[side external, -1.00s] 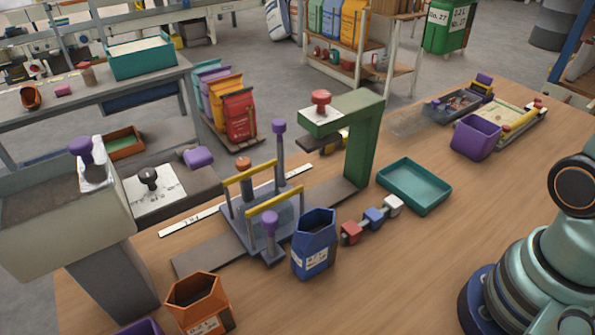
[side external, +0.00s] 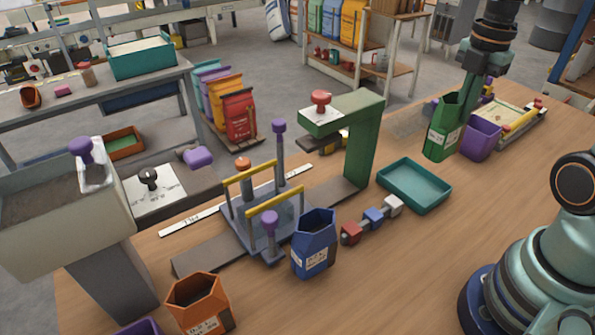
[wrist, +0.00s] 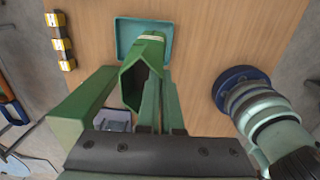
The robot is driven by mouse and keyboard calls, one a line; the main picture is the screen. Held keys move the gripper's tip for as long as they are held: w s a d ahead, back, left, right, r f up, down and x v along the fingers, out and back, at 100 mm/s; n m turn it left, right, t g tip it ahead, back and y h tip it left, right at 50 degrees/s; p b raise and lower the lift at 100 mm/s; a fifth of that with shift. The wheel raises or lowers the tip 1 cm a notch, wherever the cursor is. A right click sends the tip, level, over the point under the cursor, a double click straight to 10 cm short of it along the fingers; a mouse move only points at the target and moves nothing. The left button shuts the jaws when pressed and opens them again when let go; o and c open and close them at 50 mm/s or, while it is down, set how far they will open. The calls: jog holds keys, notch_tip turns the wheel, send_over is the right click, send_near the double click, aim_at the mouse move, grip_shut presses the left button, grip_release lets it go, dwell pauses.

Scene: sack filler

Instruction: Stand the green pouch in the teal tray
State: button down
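The green pouch (side external: 443,132) is upright, with a white label, in the side view. It is behind the teal tray and to its right, beside a purple bin. My gripper (side external: 467,97) points down and is shut on the pouch's upper right part; the fingertips are partly hidden. In the wrist view the pouch (wrist: 132,88) shows its open top beside my fingers. The teal tray (side external: 414,205) lies empty on the wooden table; part of it shows beyond the pouch in the wrist view (wrist: 125,35). The pouch's height above the table is hard to tell.
The purple bin (side external: 482,140) stands close to the pouch's right. A tall green press frame (side external: 362,140) stands left of the tray. The table right of the tray is clear.

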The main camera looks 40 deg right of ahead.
aim_at(447, 155)
jog(key=shift+f, duration=5.8)
jog(key=c, duration=1)
grip_release()
